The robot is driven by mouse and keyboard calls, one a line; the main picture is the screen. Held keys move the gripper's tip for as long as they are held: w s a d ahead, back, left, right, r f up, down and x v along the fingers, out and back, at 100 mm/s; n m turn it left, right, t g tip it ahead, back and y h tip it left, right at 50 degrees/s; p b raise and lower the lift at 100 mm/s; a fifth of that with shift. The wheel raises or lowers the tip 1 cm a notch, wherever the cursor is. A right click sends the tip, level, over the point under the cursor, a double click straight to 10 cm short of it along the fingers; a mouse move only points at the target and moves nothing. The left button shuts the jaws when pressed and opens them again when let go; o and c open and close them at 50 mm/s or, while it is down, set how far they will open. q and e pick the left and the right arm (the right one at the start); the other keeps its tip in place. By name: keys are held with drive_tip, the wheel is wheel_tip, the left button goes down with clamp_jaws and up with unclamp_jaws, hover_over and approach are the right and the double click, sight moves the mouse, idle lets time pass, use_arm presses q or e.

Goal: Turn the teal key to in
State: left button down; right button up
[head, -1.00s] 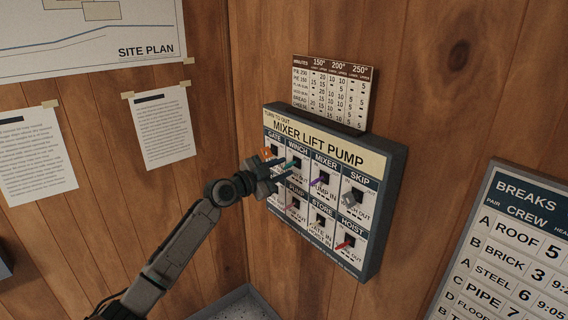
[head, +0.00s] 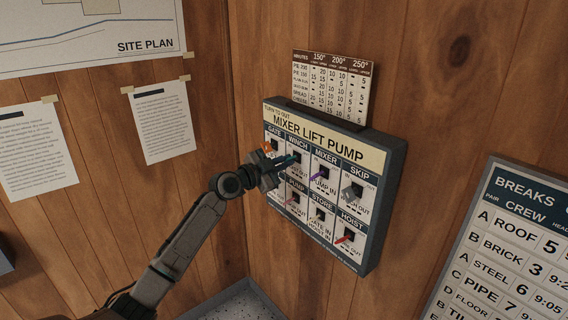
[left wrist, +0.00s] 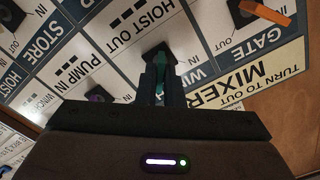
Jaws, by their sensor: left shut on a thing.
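The teal key (head: 291,157) sits in the WINCH slot of the key panel, in the top row, second from the left. My left gripper (head: 284,162) reaches it from the lower left and is shut on it. In the left wrist view the teal key (left wrist: 160,74) shows between the two dark fingers, which hide part of it. The key panel (head: 386,190) is headed MIXER LIFT PUMP. The exact angle of the teal key is hard to tell. My right gripper is not in view.
An orange key (head: 267,147) is close beside the gripper at GATE. A purple key (head: 320,173) is to the right at MIXER, a grey key (head: 351,192) at SKIP and red keys (head: 345,239) in the lower row. A chart (head: 333,87) is above the panel.

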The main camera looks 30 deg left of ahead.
use_arm(q)
drive_tip(key=n+b, duration=0.1)
drive_tip(key=n, duration=1.4)
drive_tip(key=shift+a+n, duration=0.1)
drive_tip(key=shift+n, duration=0.2)
idle(0.4)
drive_tip(key=c, duration=1.6)
unclamp_jaws()
drive_tip(key=shift+o, duration=0.2)
drive_tip(key=shift+a, duration=0.1)
